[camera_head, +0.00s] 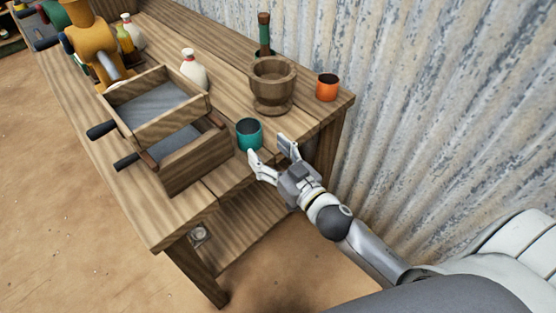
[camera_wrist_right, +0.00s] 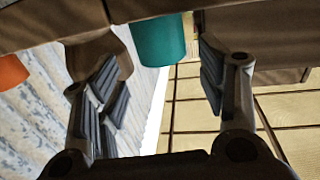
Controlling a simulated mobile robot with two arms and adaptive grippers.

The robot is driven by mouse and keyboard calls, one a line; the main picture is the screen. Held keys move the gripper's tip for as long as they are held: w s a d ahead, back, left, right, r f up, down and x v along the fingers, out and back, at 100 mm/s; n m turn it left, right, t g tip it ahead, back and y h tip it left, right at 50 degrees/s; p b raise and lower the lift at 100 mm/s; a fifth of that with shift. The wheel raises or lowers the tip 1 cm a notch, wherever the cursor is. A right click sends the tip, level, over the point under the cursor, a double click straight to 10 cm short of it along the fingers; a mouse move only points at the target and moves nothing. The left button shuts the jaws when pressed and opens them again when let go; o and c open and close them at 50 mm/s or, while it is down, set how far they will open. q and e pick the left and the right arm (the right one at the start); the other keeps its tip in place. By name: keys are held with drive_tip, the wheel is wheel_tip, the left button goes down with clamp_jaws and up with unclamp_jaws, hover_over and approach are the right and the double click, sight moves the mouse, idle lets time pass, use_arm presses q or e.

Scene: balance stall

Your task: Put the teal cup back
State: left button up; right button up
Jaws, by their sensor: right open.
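The teal cup (camera_head: 249,134) stands upright on the wooden table, beside the wooden tray box and in front of the mortar. My right gripper (camera_head: 268,147) is open and empty at the table's near edge, with its fingertips close to the cup. In the right wrist view the cup (camera_wrist_right: 160,42) shows ahead between the two spread fingers, and its upper part in that picture is cut off by a brown surface. I cannot tell whether a finger touches it. My left gripper is not in view.
A wooden mortar (camera_head: 272,88) stands behind the cup, with an orange cup (camera_head: 327,88) to its right. A two-part wooden box (camera_head: 195,170) with dark handles is at the left. White bottles (camera_head: 193,70) stand farther back. A corrugated wall (camera_head: 430,120) bounds the right side.

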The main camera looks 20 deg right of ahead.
drive_tip(key=shift+v, duration=1.7)
